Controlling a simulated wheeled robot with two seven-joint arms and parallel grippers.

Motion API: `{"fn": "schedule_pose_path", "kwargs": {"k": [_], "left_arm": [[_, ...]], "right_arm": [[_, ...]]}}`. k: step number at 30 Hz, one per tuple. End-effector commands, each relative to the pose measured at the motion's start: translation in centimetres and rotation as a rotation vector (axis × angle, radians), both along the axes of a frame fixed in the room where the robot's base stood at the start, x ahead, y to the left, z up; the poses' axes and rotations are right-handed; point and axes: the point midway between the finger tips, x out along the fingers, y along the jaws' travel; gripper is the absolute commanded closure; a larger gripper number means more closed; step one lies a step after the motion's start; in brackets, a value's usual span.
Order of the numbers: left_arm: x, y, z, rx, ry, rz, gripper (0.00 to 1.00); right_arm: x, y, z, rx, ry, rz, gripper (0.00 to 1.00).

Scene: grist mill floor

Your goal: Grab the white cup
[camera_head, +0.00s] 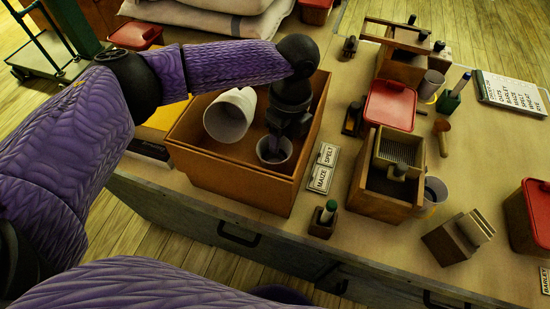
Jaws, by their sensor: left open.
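A large white cup (230,114) lies tilted inside an open brown box (228,167), its mouth facing the front left. A smaller pale cup (274,151) stands upright in the box, to the right of the large one. My left gripper (279,140) reaches down into the box from above, open, with its fingers at the smaller cup's mouth. Whether it touches that cup I cannot tell. The wrist hides part of the box's back. My right gripper is out of view.
MAIZE and SPELT cards (322,168) lie right of the box. A wooden crate (382,200) with a sieve, a red-lidded tub (391,106) and another pale cup (435,191) stand farther right.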

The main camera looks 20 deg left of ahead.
Motion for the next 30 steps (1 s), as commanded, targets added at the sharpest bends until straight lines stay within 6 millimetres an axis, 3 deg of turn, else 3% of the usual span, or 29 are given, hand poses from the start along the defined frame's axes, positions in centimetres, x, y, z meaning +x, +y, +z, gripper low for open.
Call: {"fn": "schedule_pose_path", "kwargs": {"k": [7, 14, 26, 30], "left_arm": [[-0.1, 0.0, -0.3, 0.000, -0.001, 0.000, 0.53], [0.0, 0.0, -0.3, 0.000, -0.001, 0.000, 1.00], [0.0, 0.0, -0.3, 0.000, -0.001, 0.000, 1.00], [0.0, 0.0, 1.8, -0.001, -0.004, -0.001, 1.00]], "right_arm": [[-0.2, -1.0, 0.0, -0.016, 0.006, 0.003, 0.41], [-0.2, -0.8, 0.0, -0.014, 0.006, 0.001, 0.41], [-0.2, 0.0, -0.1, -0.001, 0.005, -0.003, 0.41], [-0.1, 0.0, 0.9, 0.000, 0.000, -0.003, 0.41]]}}
